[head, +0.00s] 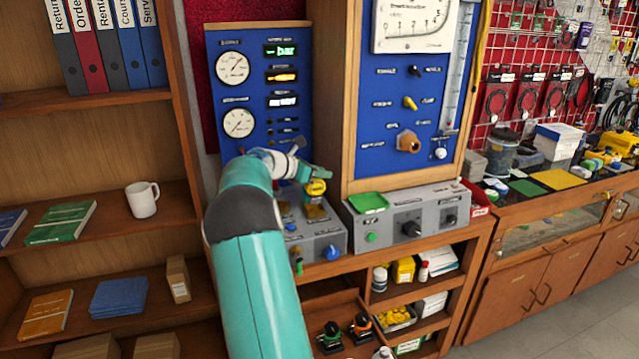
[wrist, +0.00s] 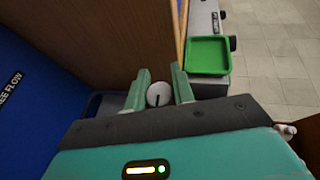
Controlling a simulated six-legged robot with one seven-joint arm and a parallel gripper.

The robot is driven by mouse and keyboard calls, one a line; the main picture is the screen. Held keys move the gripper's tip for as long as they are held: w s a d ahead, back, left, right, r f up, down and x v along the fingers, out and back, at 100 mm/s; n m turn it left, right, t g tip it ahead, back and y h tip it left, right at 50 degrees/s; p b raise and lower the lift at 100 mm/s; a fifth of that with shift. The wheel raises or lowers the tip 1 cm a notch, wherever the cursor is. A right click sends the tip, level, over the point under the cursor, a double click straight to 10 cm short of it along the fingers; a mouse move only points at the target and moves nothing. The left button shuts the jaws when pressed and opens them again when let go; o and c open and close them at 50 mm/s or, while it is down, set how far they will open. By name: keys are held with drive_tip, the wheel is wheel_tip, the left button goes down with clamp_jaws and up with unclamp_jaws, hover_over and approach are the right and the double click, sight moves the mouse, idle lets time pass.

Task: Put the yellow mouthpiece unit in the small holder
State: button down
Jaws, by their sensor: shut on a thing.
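The yellow mouthpiece unit (head: 316,188) shows in the head view just under my gripper (head: 318,174), above the left grey bench box. In the wrist view my gripper (wrist: 160,92) is shut on it; a round grey-white face (wrist: 159,94) with a dark slot shows between the two green fingers. Brownish-yellow patches (head: 317,212) lie on top of the left grey box (head: 318,238), below the unit. I cannot tell for sure which part is the small holder, or whether the unit touches anything below; my arm hides part of the box.
A green tray (head: 368,202) sits on the right grey box (head: 410,222) and also shows in the wrist view (wrist: 208,56). A blue gauge panel (head: 262,95) stands behind my gripper. A wooden cabinet side (head: 340,100) rises close to its right.

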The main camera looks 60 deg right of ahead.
drive_tip(key=f, duration=0.3)
drive_tip(key=shift+w+d, duration=0.2)
drive_tip(key=shift+d, duration=0.1)
drive_tip(key=shift+f, duration=0.4)
drive_tip(key=shift+f, duration=0.1)
drive_tip(key=c, duration=1.2)
unclamp_jaws()
drive_tip(key=v, duration=1.2)
drive_tip(key=shift+a, duration=0.15)
